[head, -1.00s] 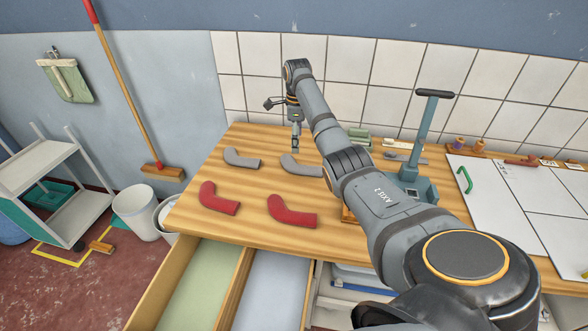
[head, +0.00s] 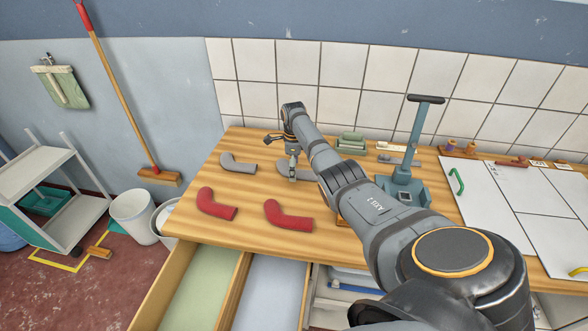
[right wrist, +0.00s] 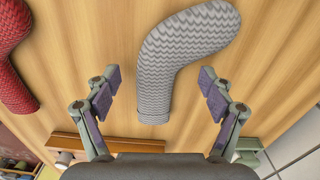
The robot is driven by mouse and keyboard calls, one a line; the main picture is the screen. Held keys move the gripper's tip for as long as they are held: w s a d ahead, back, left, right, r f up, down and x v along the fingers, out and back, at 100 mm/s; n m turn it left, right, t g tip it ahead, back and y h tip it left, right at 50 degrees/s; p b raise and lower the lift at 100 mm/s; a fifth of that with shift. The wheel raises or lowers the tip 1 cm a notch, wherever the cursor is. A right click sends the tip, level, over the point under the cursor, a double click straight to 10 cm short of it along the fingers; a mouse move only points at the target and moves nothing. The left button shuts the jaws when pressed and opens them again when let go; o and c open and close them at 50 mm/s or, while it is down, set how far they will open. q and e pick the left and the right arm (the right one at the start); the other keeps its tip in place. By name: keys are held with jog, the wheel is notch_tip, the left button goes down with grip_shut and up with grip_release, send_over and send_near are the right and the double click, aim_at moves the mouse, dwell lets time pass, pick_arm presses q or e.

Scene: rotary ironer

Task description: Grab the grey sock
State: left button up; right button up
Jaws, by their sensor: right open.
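Two grey socks lie on the wooden tabletop (head: 345,235). The left grey sock (head: 238,165) is clear of the arm. The right grey sock (head: 306,172) is partly hidden behind my right gripper (head: 292,172). In the right wrist view, a patterned grey sock (right wrist: 185,55) lies below the open jaws of my right gripper (right wrist: 160,78), its straight end between the two fingers. The fingers show a gap on both sides of it. I cannot tell the exact height above the table. My left gripper is not in view.
Two red socks (head: 216,205) (head: 288,215) lie nearer the front edge. Drawers are open below the front edge (head: 190,285).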

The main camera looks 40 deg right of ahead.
jog(key=c, duration=1.1)
jog(key=shift+r, duration=0.1)
jog(key=shift+r, duration=0.1)
notch_tip(320, 180, up, 2)
jog(key=shift+w+r+b, duration=0.1)
jog(key=shift+r+b, duration=0.05)
jog(key=shift+b, duration=0.4)
jog(key=shift+s+a+r+p, duration=1.1)
jog(key=shift+s+r, duration=0.65)
jog(key=shift+s, duration=0.35)
jog(key=shift+s+a+r+p, duration=1.1)
jog(key=shift+s+r, duration=0.6)
jog(key=shift+s, duration=0.45)
jog(key=shift+s+a+r+p, duration=0.95)
jog(key=shift+s+r+p, duration=0.2)
jog(key=shift+s+r, duration=0.8)
